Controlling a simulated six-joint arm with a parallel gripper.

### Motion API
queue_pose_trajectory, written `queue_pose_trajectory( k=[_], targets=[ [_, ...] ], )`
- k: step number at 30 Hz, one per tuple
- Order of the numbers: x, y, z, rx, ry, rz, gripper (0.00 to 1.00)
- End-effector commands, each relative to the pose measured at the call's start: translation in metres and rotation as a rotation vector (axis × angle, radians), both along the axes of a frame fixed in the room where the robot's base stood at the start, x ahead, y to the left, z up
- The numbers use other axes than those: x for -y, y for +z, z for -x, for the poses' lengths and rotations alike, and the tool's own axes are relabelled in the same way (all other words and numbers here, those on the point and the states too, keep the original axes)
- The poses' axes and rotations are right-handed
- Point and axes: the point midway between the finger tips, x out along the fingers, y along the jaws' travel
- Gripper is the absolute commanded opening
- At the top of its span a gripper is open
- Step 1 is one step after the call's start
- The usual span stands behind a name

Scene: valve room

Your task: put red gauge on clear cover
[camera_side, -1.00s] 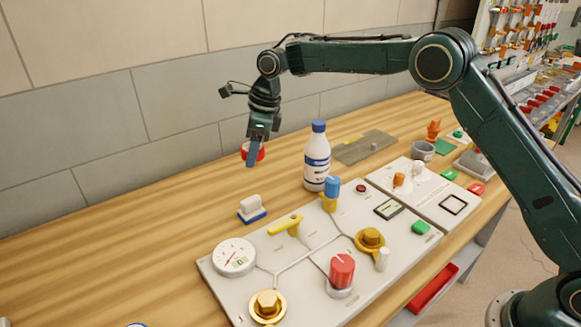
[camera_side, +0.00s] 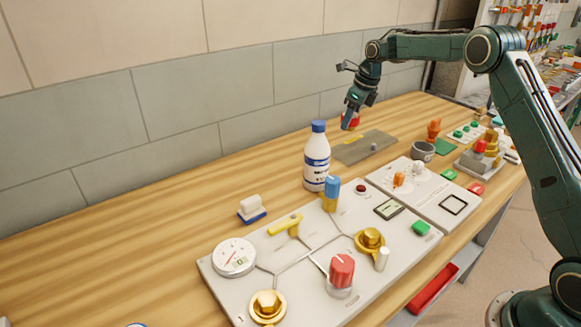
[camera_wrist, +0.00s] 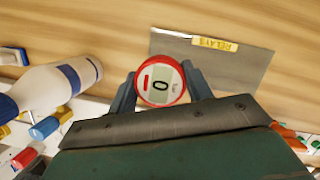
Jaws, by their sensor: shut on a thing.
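My gripper (camera_side: 347,121) is shut on the red gauge (camera_wrist: 161,82), a round red-rimmed dial with a white face and a small display, held between the two fingers in the wrist view. In the side view the red gauge (camera_side: 354,121) shows partly behind the fingers, above the bench at the back. In the wrist view the clear cover (camera_wrist: 225,63), labelled RELAYS, lies beyond and right of the gauge. The gauge appears above the bench, apart from the cover.
A white bottle (camera_side: 317,160) with a blue cap stands left of the cover. The valve panel (camera_side: 300,262) fills the front, with knobs and a white gauge. A grey cup (camera_side: 423,151) and a green piece (camera_side: 445,147) are right of the cover. The back left bench is clear.

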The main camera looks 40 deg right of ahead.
Motion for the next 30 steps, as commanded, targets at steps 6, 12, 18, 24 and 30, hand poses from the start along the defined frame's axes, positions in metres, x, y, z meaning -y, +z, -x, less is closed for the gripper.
queue_pose_trajectory(
  k=[6, 12, 18, 24, 30],
  targets=[
    [0.03, -0.006, 0.016, 0.002, -0.002, 0.0, 0.21],
    [0.034, -0.007, 0.018, 0.003, 0.0, 0.0, 0.21],
    [0.033, -0.021, 0.018, 0.0, -0.001, -0.002, 0.21],
    [0.033, -0.033, 0.018, 0.002, 0.0, 0.0, 0.21],
    [0.033, -0.036, 0.017, 0.002, 0.0, -0.001, 0.21]
  ],
)
